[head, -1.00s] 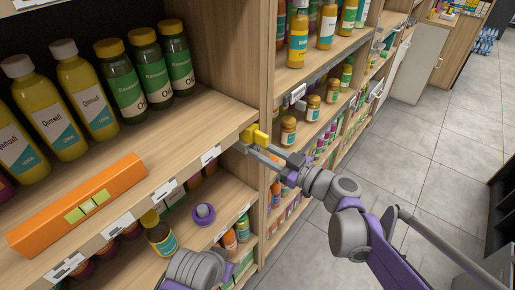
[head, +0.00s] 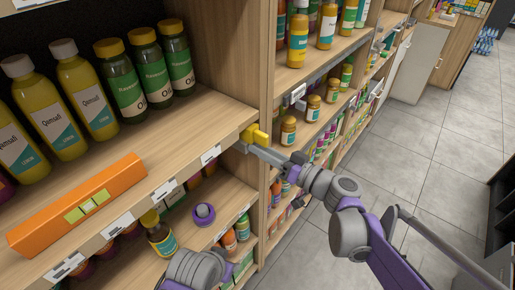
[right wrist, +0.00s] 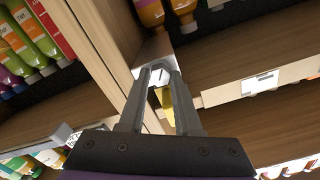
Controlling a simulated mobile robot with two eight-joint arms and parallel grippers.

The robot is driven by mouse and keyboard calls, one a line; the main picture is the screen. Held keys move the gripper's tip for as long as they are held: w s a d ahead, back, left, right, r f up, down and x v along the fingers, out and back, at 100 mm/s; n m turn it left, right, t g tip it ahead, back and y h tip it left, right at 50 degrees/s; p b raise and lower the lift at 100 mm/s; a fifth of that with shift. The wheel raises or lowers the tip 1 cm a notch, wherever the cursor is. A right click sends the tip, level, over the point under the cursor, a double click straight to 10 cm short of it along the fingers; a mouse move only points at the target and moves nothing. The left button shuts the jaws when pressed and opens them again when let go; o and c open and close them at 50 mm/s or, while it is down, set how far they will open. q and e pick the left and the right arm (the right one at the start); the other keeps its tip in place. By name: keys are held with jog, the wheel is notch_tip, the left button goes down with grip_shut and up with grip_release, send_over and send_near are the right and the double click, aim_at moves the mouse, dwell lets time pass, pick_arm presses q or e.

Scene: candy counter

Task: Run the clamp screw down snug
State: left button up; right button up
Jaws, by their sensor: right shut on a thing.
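The yellow clamp (head: 255,135) sits on the front edge of the shelf board, close to the upright divider. It also shows in the right wrist view (right wrist: 168,104), partly behind a finger. My right gripper (head: 246,148) reaches in from the right, with its fingertips at the clamp. In the right wrist view its fingertips (right wrist: 160,74) are shut on a small pale piece at the clamp, which looks like the screw's head. The fingers hide most of the screw, so I cannot tell how far in it sits.
An orange box (head: 80,206) lies along the shelf front on the left. Yellow bottles (head: 85,88) and green bottles (head: 121,80) stand behind it. The upright divider (head: 268,85) is close beside the clamp. The tiled aisle (head: 435,150) on the right is open.

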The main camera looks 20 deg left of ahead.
jog(key=o, duration=0.7)
jog(key=shift+d, duration=0.15)
pick_arm(q)
jog(key=shift+w+r+p, duration=0.1)
jog(key=shift+r+p, duration=0.2)
pick_arm(e)
jog(key=v, duration=0.4)
jog(key=shift+s+d, duration=0.2)
jog(key=shift+d, duration=0.15)
pick_arm(q)
jog(key=shift+c, duration=0.5)
